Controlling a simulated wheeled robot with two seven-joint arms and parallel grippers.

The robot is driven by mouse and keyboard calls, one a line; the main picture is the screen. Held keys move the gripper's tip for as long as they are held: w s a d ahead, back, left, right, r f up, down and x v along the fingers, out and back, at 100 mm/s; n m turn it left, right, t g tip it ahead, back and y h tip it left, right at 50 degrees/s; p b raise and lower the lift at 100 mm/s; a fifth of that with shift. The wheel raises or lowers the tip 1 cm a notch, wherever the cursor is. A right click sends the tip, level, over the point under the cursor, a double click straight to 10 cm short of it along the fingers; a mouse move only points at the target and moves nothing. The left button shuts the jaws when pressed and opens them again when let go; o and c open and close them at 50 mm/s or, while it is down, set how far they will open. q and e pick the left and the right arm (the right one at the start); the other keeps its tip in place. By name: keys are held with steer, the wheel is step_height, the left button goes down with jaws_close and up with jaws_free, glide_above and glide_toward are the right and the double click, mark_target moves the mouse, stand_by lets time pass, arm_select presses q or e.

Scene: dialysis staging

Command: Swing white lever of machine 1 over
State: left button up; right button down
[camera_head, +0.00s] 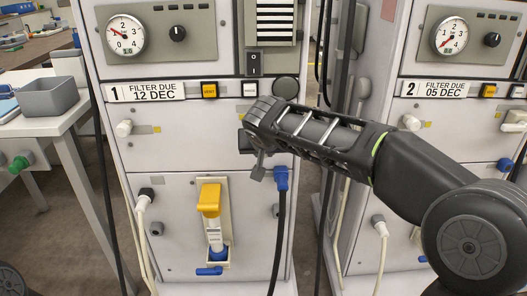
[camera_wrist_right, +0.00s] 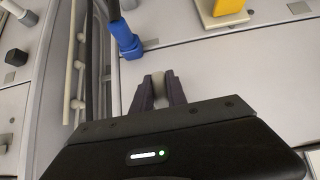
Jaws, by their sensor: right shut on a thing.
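Machine 1 (camera_head: 183,150) is the pale cabinet at the left centre of the head view, with a "1 FILTER DUE 12 DEC" label. My right gripper (camera_head: 252,145) reaches in from the right and is at the machine's front, below the black rocker switch. In the right wrist view the jaws (camera_wrist_right: 158,92) are closed around a pale, rounded piece, the white lever (camera_wrist_right: 158,79). The lever's base and angle are hidden by my gripper.
A blue connector with a dark hose (camera_head: 281,179) hangs just below my right gripper. A yellow-handled lever (camera_head: 209,198) sits lower left. Machine 2 (camera_head: 450,88) stands to the right across a narrow gap. A table with a grey bin (camera_head: 48,98) is at left.

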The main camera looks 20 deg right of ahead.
steer(key=c, duration=1.3)
jaws_free()
steer(key=p+v, duration=0.1)
steer(key=v, duration=0.6)
steer(key=shift+s+r, duration=0.2)
steer(key=shift+s, duration=0.1)
steer(key=shift+a, duration=0.1)
